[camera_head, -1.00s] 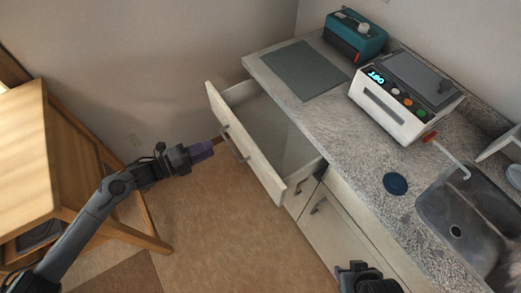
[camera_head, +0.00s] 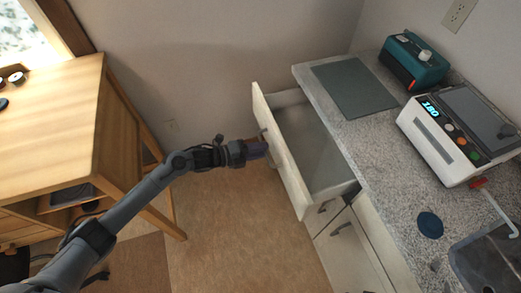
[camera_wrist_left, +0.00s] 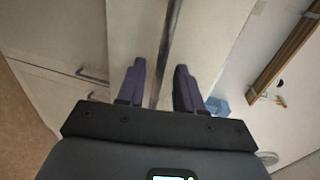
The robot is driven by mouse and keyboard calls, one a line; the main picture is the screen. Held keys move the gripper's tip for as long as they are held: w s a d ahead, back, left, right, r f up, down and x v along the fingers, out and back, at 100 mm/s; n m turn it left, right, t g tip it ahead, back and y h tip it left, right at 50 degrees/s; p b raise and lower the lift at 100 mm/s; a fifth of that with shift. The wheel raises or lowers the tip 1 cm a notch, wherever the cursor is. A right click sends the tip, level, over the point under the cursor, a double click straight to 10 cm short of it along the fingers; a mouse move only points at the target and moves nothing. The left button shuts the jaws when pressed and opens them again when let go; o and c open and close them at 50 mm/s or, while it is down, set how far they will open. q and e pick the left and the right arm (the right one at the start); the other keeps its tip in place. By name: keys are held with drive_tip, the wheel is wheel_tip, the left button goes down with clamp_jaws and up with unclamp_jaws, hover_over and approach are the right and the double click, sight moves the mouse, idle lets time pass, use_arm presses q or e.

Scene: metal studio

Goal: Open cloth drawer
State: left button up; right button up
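A white drawer (camera_head: 284,152) in the counter's front stands pulled well out; its visible inside looks empty and grey. My left gripper (camera_head: 262,150) is at the outer side of the drawer front, close to its bar handle (camera_head: 273,162). In the left wrist view the fingers (camera_wrist_left: 160,85) are spread apart. The dark handle bar (camera_wrist_left: 167,50) runs between them, with a gap on each side. I cannot tell how deep the bar sits between the fingers. My right gripper is out of view.
The granite counter (camera_head: 385,155) bears a grey mat (camera_head: 354,86), a teal device (camera_head: 412,62), a white device with a display (camera_head: 455,140) and a dark blue disc (camera_head: 429,225). A wooden desk (camera_head: 50,130) stands left. Open floor lies between desk and drawer.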

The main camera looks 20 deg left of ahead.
use_arm(q)
drive_tip(key=shift+w+d+f, duration=0.1)
drive_tip(key=shift+w+d, duration=0.15)
clamp_jaws()
idle(1.4)
